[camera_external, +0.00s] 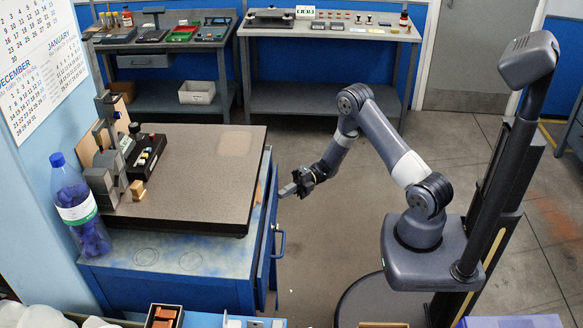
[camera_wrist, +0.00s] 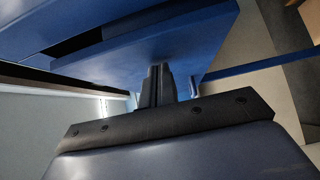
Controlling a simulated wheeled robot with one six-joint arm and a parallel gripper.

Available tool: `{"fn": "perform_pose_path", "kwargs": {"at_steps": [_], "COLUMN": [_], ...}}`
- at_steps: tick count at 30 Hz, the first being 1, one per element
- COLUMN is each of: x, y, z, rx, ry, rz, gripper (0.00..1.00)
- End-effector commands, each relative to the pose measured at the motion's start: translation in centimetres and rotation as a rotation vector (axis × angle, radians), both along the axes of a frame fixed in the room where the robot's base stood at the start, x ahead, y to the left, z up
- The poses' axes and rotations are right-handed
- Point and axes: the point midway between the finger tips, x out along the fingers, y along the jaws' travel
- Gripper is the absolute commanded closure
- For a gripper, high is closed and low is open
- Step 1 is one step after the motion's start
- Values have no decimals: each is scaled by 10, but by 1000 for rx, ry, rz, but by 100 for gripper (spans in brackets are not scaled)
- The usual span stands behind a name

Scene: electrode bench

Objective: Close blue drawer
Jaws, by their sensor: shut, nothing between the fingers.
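The blue drawer (camera_external: 267,232) is on the right side of the blue cabinet under the bench top. Its front stands out from the cabinet, so it is partly open, with a narrow strip of its inside showing. A blue bar handle (camera_external: 281,243) is on the front. My gripper (camera_external: 284,192) is shut and empty, just right of the drawer front near its upper far part, above the handle. In the wrist view my gripper's fingers (camera_wrist: 160,70) point at the blue drawer front (camera_wrist: 165,45), with a dark gap behind it. I cannot tell whether they touch it.
A dark flat plate (camera_external: 200,170) lies on the bench, with grey fixtures (camera_external: 110,160) at its left. A blue-capped bottle (camera_external: 78,205) stands at the left edge. Free floor (camera_external: 320,240) lies between the cabinet and my base. Back benches (camera_external: 330,30) carry several items.

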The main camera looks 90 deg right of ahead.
Motion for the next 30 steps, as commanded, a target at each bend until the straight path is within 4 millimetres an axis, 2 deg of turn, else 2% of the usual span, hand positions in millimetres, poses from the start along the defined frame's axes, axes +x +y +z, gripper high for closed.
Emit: {"fn": "perform_pose_path", "kwargs": {"at_steps": [3,12,26,30], "x": [14,29,34,27], "y": [0,0,1,0], "z": [-1,0,2,3], "rx": [-2,-1,-5,-5], "ry": [-1,-1,-5,-5], "rz": [0,-1,0,0], "gripper": [100,100,100,100]}}
